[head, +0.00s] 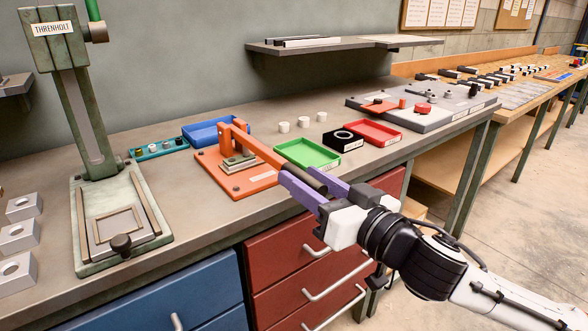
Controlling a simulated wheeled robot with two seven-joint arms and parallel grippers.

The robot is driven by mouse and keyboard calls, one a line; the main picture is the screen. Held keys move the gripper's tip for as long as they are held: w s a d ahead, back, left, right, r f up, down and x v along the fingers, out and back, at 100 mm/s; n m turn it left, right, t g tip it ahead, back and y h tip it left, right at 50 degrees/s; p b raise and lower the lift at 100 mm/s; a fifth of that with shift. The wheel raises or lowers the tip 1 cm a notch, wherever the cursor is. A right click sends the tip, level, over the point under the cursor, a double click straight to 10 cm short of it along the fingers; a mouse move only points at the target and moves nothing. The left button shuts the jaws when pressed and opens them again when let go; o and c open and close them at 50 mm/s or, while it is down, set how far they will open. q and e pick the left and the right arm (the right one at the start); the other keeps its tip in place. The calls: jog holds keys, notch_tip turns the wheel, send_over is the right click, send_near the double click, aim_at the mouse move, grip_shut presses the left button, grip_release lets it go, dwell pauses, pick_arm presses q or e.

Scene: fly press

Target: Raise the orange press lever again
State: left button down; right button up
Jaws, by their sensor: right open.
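The orange press (238,180) stands on the bench near its front edge, left of the green tray. Its orange lever (262,151) slopes down from the upright toward the front right and ends in a dark handle (312,179). My right gripper (302,177) has its purple fingers open, one on either side of the dark handle. Whether a finger touches the handle I cannot tell. Part of the handle is hidden by the near finger. My left gripper is not in view.
A green tray (307,164) lies just behind the gripper, with a black box (342,144) and a red tray (385,139) to its right. A blue tray (207,140) is behind the press. A tall green press (102,190) stands at left. Drawers with handles are below.

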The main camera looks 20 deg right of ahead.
aim_at(294, 172)
jog(key=shift+x, duration=1.75)
grip_shut()
